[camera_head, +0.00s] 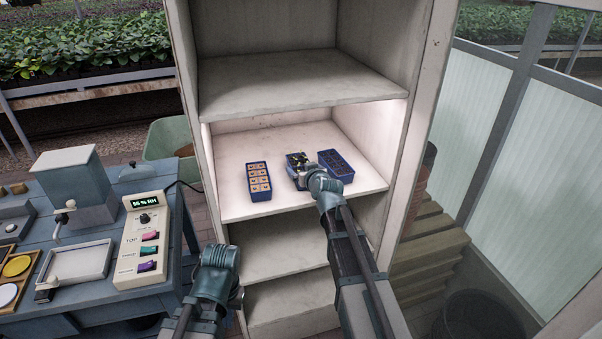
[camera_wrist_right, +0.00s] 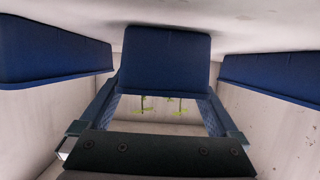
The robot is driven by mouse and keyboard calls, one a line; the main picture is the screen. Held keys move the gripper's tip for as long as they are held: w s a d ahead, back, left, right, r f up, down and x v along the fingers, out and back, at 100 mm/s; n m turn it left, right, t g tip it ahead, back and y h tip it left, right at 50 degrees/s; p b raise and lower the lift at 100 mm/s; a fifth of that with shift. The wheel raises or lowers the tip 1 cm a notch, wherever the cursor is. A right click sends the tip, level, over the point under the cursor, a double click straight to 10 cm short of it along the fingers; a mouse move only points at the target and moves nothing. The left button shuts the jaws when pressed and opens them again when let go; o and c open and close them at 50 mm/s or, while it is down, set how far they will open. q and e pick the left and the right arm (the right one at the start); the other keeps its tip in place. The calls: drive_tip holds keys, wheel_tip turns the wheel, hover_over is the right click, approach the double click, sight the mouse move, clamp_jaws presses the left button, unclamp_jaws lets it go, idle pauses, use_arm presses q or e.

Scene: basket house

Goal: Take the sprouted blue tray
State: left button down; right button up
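Three small blue trays stand on the lit shelf. The left tray (camera_head: 259,190) has tan cells. The middle tray (camera_head: 292,158) is partly hidden by my right gripper, and the right tray (camera_head: 340,170) has dark cells. My right gripper (camera_head: 301,178) is at the near end of the middle tray. In the right wrist view, its fingers are spread at either side of the middle tray (camera_wrist_right: 165,60); contact is unclear. Small green sprouts (camera_wrist_right: 143,107) show beside that tray's edge. My left gripper (camera_head: 236,298) is low, in front of the cabinet; its fingers are unclear.
The shelf (camera_head: 235,150) has side walls and another shelf board (camera_head: 300,82) above. A blue table (camera_head: 110,220) with a control box (camera_head: 143,240) stands at left. Neighbouring trays show close on both sides in the right wrist view (camera_wrist_right: 50,50).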

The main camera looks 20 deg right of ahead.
drive_tip(key=c, duration=1.2)
use_arm(q)
drive_tip(key=shift+r, duration=0.1)
